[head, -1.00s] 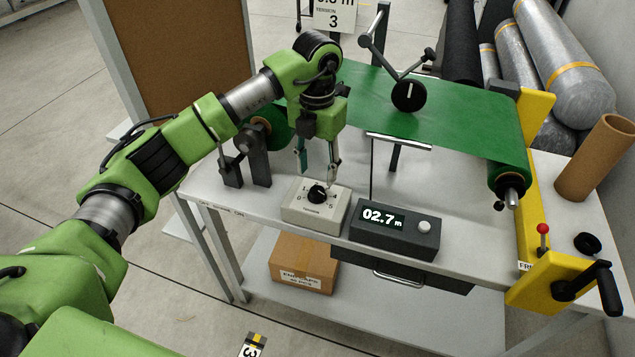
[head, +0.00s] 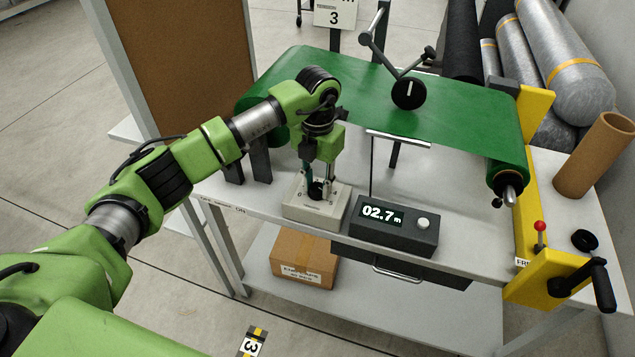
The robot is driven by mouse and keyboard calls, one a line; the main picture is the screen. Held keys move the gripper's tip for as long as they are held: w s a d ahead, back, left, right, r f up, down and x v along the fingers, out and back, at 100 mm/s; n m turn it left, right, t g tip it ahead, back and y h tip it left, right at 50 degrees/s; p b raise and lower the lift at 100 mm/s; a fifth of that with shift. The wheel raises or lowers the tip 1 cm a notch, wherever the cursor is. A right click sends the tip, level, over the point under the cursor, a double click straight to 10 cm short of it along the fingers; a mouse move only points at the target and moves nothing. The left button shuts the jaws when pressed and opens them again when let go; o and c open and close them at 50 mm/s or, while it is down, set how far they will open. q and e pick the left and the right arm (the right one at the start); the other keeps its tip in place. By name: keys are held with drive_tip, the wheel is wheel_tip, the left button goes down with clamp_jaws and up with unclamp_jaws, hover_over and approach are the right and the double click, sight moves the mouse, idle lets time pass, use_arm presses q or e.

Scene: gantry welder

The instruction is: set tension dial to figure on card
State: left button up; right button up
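The tension dial is a black knob (head: 316,190) on a small pale box (head: 318,214) on the bench. My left gripper (head: 317,188) points down over the box, with its fingers on either side of the knob. Whether the fingers touch the knob is too small to tell, and its pointer is hidden. My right gripper is not in view.
A dark counter box (head: 394,228) reading 02.7 m stands right of the dial box. Behind lies a green sheet (head: 450,120) over rollers, with a black round weight (head: 408,94) on an arm. A yellow bracket (head: 545,280) with a crank is at the right. A cardboard box (head: 304,258) sits below.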

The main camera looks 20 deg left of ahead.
use_arm(q)
drive_tip(key=shift+n, duration=0.3)
drive_tip(key=n, duration=0.3)
drive_tip(key=shift+n, duration=0.4)
drive_tip(key=n, duration=1.3)
drive_tip(key=shift+n, duration=0.3)
drive_tip(key=o, duration=1.1)
